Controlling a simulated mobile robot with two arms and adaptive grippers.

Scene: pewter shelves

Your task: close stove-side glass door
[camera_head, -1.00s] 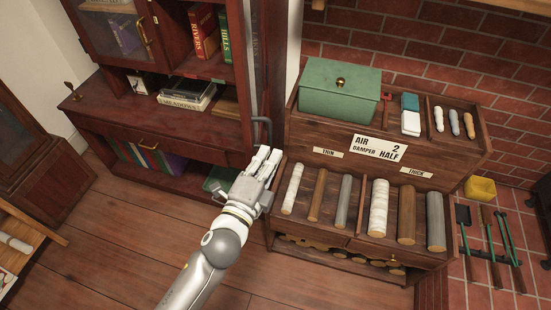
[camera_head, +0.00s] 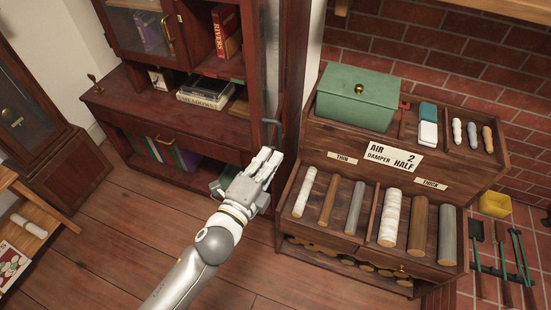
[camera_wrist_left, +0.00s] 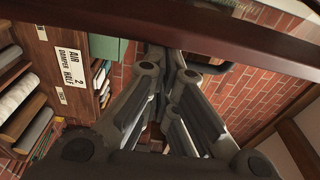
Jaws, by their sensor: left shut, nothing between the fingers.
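The stove-side glass door (camera_head: 293,75) stands open at the right end of the red-brown bookcase (camera_head: 190,140), seen almost edge-on. A dark bar handle (camera_head: 271,130) shows low on it. My left gripper (camera_head: 268,160) is just below this handle, its fingers together and holding nothing. Whether it touches the door is hard to tell. In the left wrist view, the fingers (camera_wrist_left: 172,72) point up toward a dark red-brown rail (camera_wrist_left: 190,35) crossing the top, and a dark bar (camera_wrist_left: 208,66) shows beside the fingertips. My right gripper is not in view.
The wooden log rack (camera_head: 320,255) stands close right of the gripper, with a green box (camera_head: 357,97) on top. Fire tools (camera_head: 495,255) and a yellow bin (camera_head: 494,204) are farther right.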

